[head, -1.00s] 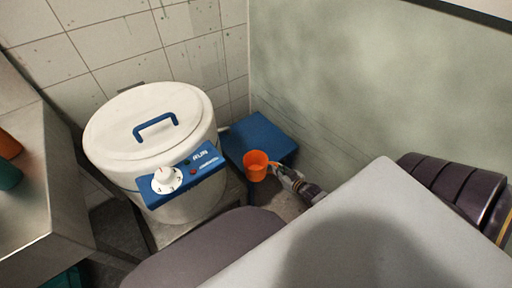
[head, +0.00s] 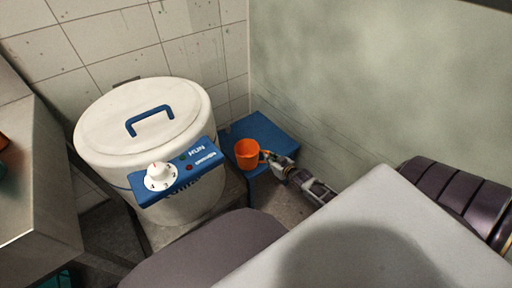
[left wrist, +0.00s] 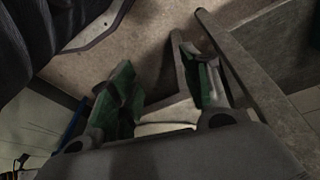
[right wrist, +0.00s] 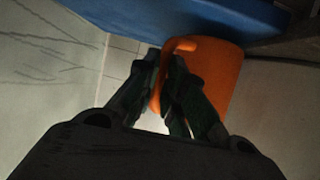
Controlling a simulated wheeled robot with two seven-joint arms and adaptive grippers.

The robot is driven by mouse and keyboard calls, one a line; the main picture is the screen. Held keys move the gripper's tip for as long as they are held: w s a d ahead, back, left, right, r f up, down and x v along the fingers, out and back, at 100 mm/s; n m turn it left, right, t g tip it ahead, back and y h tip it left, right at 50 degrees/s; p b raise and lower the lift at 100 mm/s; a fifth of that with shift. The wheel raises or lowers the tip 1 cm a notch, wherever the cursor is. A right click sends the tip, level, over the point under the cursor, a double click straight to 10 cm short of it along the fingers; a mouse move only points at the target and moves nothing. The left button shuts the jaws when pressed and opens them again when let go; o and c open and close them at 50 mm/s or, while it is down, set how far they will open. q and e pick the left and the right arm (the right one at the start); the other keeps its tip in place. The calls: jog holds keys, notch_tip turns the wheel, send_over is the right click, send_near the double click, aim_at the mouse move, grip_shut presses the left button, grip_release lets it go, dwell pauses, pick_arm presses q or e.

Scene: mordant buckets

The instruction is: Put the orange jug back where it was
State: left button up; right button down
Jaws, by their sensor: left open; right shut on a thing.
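The orange jug (head: 247,155) is upright at the front left part of the blue stool (head: 262,129) in the head view. My right gripper (head: 268,158) is shut on its handle, from the right. In the right wrist view the jug (right wrist: 217,75) shows beyond the fingers (right wrist: 167,72), close to the blue surface (right wrist: 190,14). I cannot tell whether the jug touches the stool top. My left gripper (left wrist: 160,85) is open and empty in the left wrist view, and is not in the head view.
A large white lidded drum (head: 146,125) with a blue handle and control panel (head: 178,171) stands left of the stool. A green wall (head: 370,90) is close on the right. A metal counter (head: 38,185) is at far left. The back of the stool top is clear.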

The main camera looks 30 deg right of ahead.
aim_at(247, 150)
jog(key=shift+w+b, duration=0.95)
jog(key=shift+w, duration=0.55)
pick_arm(q)
jog(key=shift+d+r+t+b, duration=0.7)
jog(key=shift+r+b, duration=0.4)
jog(key=shift+r, duration=1.35)
pick_arm(e)
jog(key=shift+w, duration=1.55)
jog(key=shift+w+b, duration=0.75)
jog(key=shift+w, duration=0.2)
pick_arm(q)
jog(key=shift+t+h, duration=0.3)
jog(key=shift+h, duration=0.4)
jog(key=x, duration=0.4)
jog(key=shift+s+f, duration=0.1)
jog(key=shift+s, duration=0.1)
pick_arm(e)
jog(key=shift+w, duration=0.15)
